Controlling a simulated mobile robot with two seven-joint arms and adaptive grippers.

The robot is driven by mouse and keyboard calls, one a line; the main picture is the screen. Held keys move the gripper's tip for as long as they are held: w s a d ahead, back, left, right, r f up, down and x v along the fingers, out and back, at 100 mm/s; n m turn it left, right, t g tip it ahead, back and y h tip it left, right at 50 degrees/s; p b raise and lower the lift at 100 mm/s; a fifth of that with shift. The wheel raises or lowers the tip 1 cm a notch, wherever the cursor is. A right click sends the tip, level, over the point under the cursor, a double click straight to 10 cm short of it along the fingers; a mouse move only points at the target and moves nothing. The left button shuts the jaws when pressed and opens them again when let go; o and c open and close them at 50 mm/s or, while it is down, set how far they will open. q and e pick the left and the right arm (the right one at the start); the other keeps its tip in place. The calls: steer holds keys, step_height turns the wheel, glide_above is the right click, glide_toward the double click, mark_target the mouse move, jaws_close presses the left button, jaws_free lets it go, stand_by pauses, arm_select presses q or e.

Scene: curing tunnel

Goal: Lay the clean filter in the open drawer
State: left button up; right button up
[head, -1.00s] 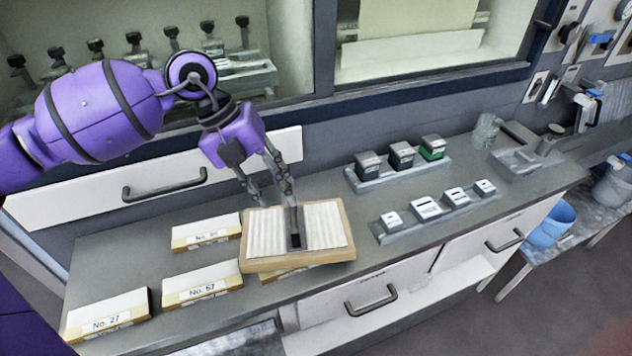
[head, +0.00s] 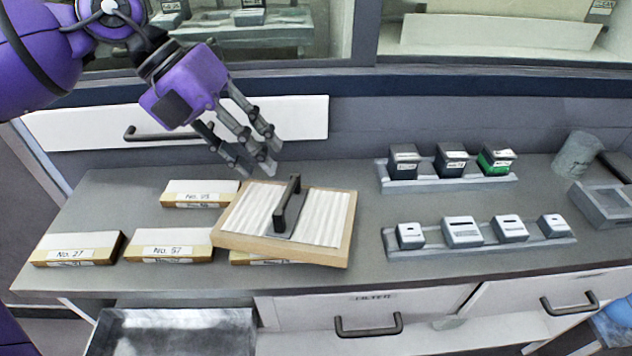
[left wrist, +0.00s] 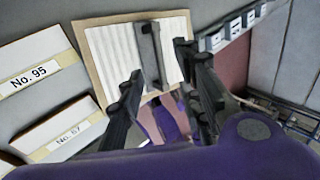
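The filter (head: 330,215) has white pleats, a wooden frame and a dark upright handle (head: 289,205). It lies slightly tilted on the counter, overlapping a labelled box beneath it. My left gripper (head: 257,168) is above and just left of the handle, with its fingers apart and nothing between them. In the left wrist view the open fingers (left wrist: 160,90) point towards the filter (left wrist: 112,52), with the handle (left wrist: 152,55) between their lines. An open drawer (head: 175,335) with a grey metal inside shows below the counter at lower left, cut by the frame edge. My right gripper is not in view.
Boxes No. 27 (head: 78,248), No. 57 (head: 168,246) and No. 95 (head: 200,193) lie left of the filter. Two racks of small blocks (head: 450,183) (head: 480,245) stand to the right. A closed drawer marked FILTER (head: 430,312) is below the counter.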

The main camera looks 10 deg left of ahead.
arm_select(q)
glide_above(289, 207)
steer(key=s+a, duration=0.1)
steer(key=shift+m, duration=0.3)
steer(key=f, duration=0.5)
steer(key=shift+s+a+f, duration=0.1)
steer(key=shift+s+f, duration=0.1)
steer(key=shift+f, duration=0.2)
steer(key=shift+w+d+f, duration=0.1)
steer(key=shift+d+f, duration=0.15)
steer(key=shift+f, duration=0.1)
steer(key=shift+c, duration=0.2)
jaws_close()
